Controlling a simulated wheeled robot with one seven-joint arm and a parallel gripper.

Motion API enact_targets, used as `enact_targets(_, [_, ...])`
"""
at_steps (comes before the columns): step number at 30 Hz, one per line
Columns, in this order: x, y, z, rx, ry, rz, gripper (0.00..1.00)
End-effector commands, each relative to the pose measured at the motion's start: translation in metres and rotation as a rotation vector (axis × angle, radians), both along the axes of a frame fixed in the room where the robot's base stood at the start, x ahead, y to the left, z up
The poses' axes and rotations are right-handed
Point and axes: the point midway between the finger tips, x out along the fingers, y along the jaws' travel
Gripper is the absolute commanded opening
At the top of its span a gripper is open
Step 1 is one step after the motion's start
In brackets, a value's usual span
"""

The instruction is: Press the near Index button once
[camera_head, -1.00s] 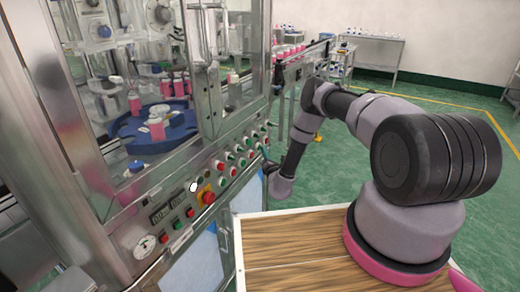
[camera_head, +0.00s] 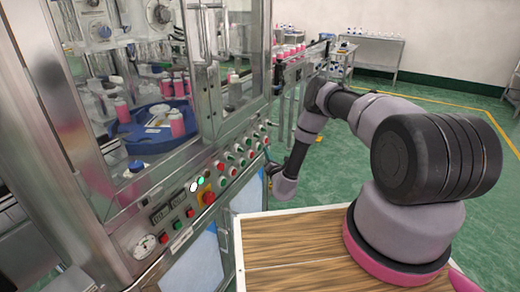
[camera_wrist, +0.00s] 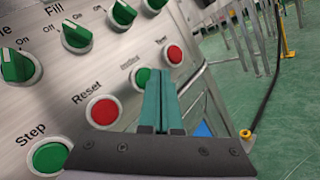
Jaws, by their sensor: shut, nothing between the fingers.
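The control panel shows close in the wrist view. A green button (camera_wrist: 139,78) sits under a small blurred label that may read Index, left of my fingertips and partly hidden by them. My gripper (camera_wrist: 161,76) is shut, its two teal fingers together and empty. Its tips are beside this green button; I cannot tell whether they touch it. In the head view my gripper (camera_head: 270,168) is at the panel's right end, small and partly hidden by my wrist.
Nearby are a red Reset button (camera_wrist: 103,111), a green Step button (camera_wrist: 48,157), another red button (camera_wrist: 174,54) and green Fill knobs (camera_wrist: 76,38). The machine's blue turntable (camera_head: 135,133) carries pink bottles. A black cable (camera_wrist: 274,75) hangs right of the panel. Green floor lies beyond.

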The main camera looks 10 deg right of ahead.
Motion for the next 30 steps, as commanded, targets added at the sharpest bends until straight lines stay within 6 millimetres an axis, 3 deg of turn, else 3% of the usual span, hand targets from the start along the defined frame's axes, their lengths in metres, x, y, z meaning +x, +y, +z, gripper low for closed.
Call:
enact_targets(5, [-0.001, -0.001, 0.000, 0.000, 0.000, 0.000, 0.00])
enact_targets(21, [-0.028, -0.039, 0.000, -0.001, 0.001, 0.000, 0.00])
enact_targets(30, [-0.029, -0.041, 0.000, 0.000, 0.000, 0.000, 0.00])
